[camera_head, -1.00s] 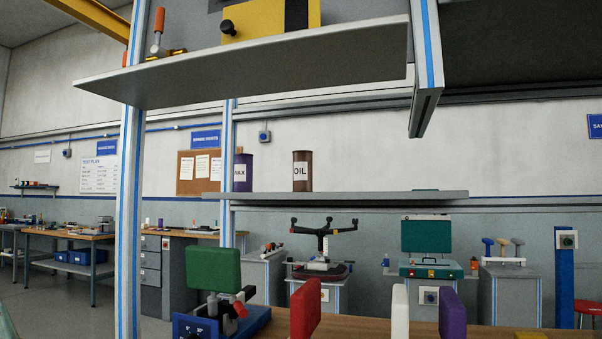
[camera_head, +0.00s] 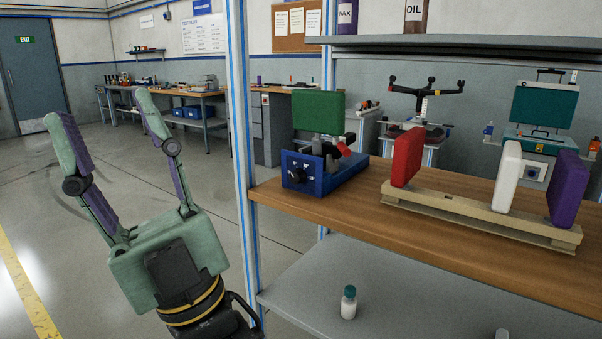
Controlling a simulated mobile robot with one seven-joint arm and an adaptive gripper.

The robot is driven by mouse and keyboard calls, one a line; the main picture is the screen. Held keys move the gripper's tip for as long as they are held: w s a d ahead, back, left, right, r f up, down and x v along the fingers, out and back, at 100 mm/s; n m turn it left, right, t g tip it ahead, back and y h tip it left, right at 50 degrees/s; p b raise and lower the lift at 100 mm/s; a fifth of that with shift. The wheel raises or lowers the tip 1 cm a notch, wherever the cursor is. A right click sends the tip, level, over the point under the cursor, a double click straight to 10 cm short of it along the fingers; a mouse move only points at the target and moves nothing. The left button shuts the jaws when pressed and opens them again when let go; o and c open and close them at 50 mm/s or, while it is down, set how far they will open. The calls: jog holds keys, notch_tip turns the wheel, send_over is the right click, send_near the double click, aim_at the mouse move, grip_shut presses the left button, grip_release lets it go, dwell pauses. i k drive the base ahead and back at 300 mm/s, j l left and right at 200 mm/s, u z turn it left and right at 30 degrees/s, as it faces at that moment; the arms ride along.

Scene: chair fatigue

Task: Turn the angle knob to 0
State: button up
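The angle knob (camera_head: 297,176) is a small black dial on the front face of a blue fixture (camera_head: 341,178), with small white marks around it. The marks are too small to read surely. The fixture stands at the left end of the wooden bench top and carries a green pad (camera_head: 319,113) with a red-tipped lever (camera_head: 343,150) beside it. My gripper (camera_head: 108,102) is at the left, green with purple inner pads. Its fingers point up and stand wide apart with nothing between them. It is left of the rack post and well apart from the knob.
A blue-striped rack post (camera_head: 241,150) stands between my gripper and the fixture. Red (camera_head: 407,158), white (camera_head: 507,176) and purple (camera_head: 568,188) pads stand on a wooden rail (camera_head: 470,213) to the right. A lower shelf (camera_head: 390,300) holds a small bottle (camera_head: 348,302). Floor at left is open.

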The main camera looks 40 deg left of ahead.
aim_at(298, 176)
jog(key=u, duration=0.95)
jog(key=i+j+u, duration=0.1)
jog(key=j+u, duration=0.15)
jog(key=i+j+u, duration=0.2)
jog(key=j, duration=0.15)
jog(key=j+u, duration=0.25)
